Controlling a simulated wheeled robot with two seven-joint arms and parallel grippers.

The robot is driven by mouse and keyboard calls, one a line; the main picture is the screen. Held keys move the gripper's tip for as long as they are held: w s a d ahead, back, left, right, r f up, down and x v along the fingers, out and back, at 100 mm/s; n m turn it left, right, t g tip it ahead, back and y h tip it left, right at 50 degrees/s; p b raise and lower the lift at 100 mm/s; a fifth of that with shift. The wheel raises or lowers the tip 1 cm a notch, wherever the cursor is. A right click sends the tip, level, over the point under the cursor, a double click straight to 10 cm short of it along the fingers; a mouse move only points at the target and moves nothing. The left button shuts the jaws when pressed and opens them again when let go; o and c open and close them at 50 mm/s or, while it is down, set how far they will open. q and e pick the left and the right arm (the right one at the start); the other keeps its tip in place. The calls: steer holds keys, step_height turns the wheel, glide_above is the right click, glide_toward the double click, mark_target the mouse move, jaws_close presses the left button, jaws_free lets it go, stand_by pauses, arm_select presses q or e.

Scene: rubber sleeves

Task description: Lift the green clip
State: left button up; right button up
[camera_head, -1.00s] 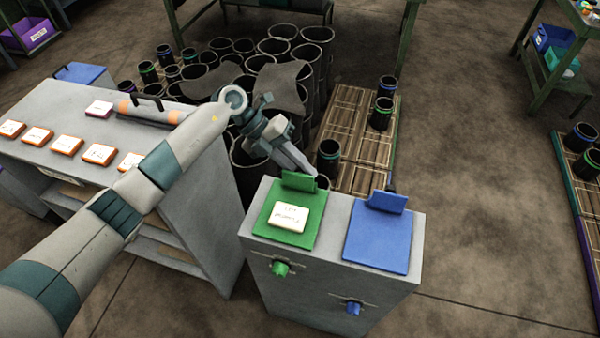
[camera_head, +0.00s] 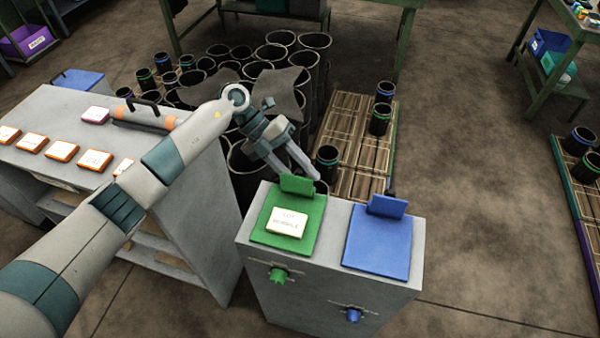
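The green clip (camera_head: 297,185) stands up at the far edge of a green board (camera_head: 313,225) on top of the grey cabinet. A white label card (camera_head: 287,222) lies on that board. My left gripper (camera_head: 302,175) is just behind and above the green clip, pointing down toward it. Its two fingers show apart with nothing seen between them. The fingertips are close to the clip's upper edge, and I cannot tell whether they touch it. My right gripper is not in view.
A blue board (camera_head: 378,245) with a blue clip (camera_head: 387,206) lies to the right on the same grey cabinet (camera_head: 335,300). A green knob (camera_head: 278,276) and a blue knob (camera_head: 354,315) are on its front. Black sleeves (camera_head: 315,60) crowd the floor behind. Orange-edged cards (camera_head: 61,151) lie on the left bench.

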arm_select(q)
steer(key=shift+a+r, duration=0.1)
steer(key=shift+a, duration=0.05)
steer(key=shift+w+a+r+b, duration=0.25)
steer(key=shift+a+r+b, duration=0.1)
steer(key=shift+b, duration=0.05)
steer(key=b+v, duration=0.5)
steer(key=v, duration=1.1)
steer(key=shift+b, duration=0.4)
